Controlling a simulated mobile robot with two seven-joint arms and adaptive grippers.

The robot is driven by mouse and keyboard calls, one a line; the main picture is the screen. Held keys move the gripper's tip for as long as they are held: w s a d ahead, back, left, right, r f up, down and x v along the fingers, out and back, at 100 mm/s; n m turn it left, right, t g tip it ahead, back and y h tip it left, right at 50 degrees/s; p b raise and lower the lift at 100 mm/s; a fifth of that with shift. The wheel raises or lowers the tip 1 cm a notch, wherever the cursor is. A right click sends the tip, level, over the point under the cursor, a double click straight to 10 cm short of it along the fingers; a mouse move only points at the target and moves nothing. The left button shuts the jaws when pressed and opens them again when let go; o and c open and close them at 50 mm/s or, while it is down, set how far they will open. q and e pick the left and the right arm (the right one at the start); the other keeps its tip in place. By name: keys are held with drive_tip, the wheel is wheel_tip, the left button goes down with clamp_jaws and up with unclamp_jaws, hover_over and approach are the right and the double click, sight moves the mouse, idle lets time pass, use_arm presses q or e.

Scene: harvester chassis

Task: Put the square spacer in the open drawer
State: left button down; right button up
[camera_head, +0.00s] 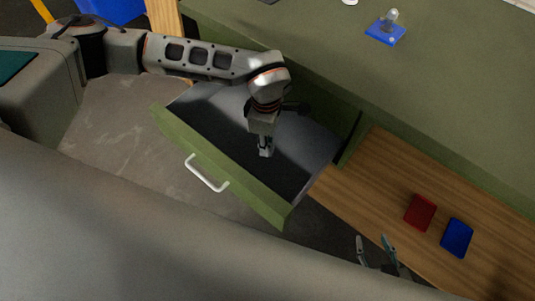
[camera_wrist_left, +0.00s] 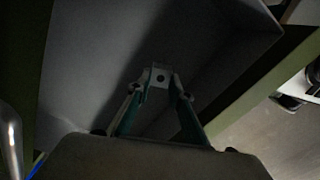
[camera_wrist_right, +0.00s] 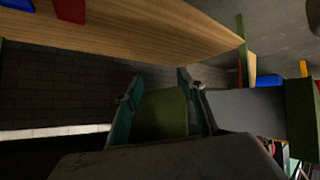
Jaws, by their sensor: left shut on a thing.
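The square spacer (camera_wrist_left: 160,78) is a small grey block with a hole, gripped between the fingertips in the left wrist view. My left gripper (camera_head: 266,148) is shut on it and points down inside the open drawer (camera_head: 222,174). The drawer has a green front, a white handle and a dark grey inside. In the head view the spacer is too small to tell apart from the fingertips, and I cannot tell whether it touches the drawer floor. My right gripper (camera_head: 372,238) is open and empty beside the wooden board; its spread fingers also show in the right wrist view (camera_wrist_right: 157,85).
A red block (camera_head: 420,212) and a blue block (camera_head: 457,238) lie on the wooden surface (camera_head: 375,180) right of the drawer. A blue plate with a clear piece (camera_head: 386,32) is on the green worktop (camera_head: 440,90). The drawer floor around my left gripper looks clear.

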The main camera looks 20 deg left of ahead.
use_arm(q)
wheel_tip(320, 180, down, 3)
drive_tip(key=shift+f, duration=0.35)
drive_tip(key=shift+f+b, duration=0.3)
drive_tip(key=shift+f, duration=0.1)
wheel_tip(320, 180, down, 3)
drive_tip(key=shift+f+b, duration=0.15)
drive_tip(key=shift+b, duration=0.25)
drive_tip(key=c, duration=1.8)
unclamp_jaws()
